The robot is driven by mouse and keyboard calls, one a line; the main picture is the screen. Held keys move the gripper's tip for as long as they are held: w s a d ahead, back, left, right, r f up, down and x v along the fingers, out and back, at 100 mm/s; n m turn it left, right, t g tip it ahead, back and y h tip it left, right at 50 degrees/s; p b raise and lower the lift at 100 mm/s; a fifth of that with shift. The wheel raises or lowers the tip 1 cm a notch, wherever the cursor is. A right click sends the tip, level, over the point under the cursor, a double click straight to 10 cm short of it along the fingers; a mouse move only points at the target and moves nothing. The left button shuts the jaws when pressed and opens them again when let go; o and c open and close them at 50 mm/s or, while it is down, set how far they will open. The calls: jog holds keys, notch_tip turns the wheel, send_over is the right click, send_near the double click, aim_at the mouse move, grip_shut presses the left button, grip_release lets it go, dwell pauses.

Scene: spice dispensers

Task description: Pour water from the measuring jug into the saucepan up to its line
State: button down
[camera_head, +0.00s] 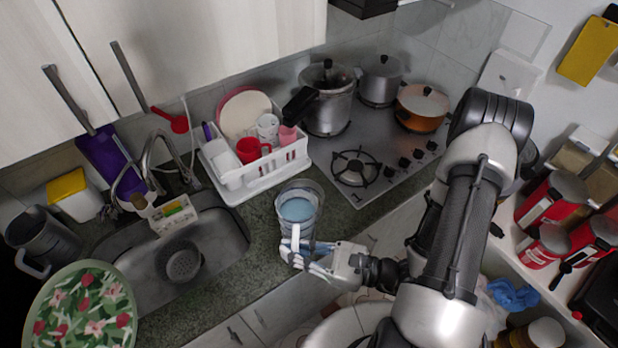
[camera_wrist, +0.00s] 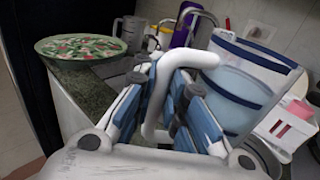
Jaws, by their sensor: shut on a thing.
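The clear measuring jug (camera_head: 298,222) with pale blue water stands upright at the front edge of the counter; I cannot tell whether its base touches the counter. My gripper (camera_head: 308,257) is shut on its white handle. In the wrist view my gripper (camera_wrist: 172,100) has its blue-padded fingers around the handle, with the jug (camera_wrist: 240,88) behind to the right. On the hob at the back right are a lidded orange pan (camera_head: 421,118), a silver pot (camera_head: 379,84) and a pressure cooker (camera_head: 328,108). I cannot tell which is the saucepan; no fill line shows.
A white dish rack (camera_head: 262,178) with cups and plates stands just behind the jug. The sink (camera_head: 215,248) is to the left, with a floral plate (camera_head: 83,312) and a grey jug (camera_head: 42,240) beyond. The hob (camera_head: 385,150) has a bare front burner.

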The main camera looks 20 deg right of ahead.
aim_at(297, 223)
jog(key=shift+d+r, duration=0.1)
jog(key=shift+s, duration=0.1)
jog(key=shift+w+d+r+m+p, duration=0.1)
jog(key=shift+w+r+m+p, duration=0.2)
jog(key=shift+r+m+p, duration=0.25)
jog(key=shift+w+r+m+p, duration=0.25)
jog(key=shift+r+m+p, duration=0.1)
jog(key=shift+r+p, duration=0.25)
jog(key=shift+w+d+r+m+g+h, duration=0.3)
jog(key=shift+w+r+m+g, duration=0.1)
jog(key=shift+w+r+m, duration=0.4)
jog(key=shift+w+d+m+b, duration=0.15)
jog(key=shift+w+m+b, duration=0.3)
jog(key=shift+m, duration=0.15)
jog(key=shift+w+d+r+m+b, duration=0.1)
jog(key=shift+w+r+m+b, duration=0.2)
jog(key=shift+b, duration=0.1)
jog(key=shift+w+d, duration=0.1)
jog(key=shift+w, duration=0.15)
jog(key=shift+w+m, duration=0.1)
jog(key=shift+m, duration=0.2)
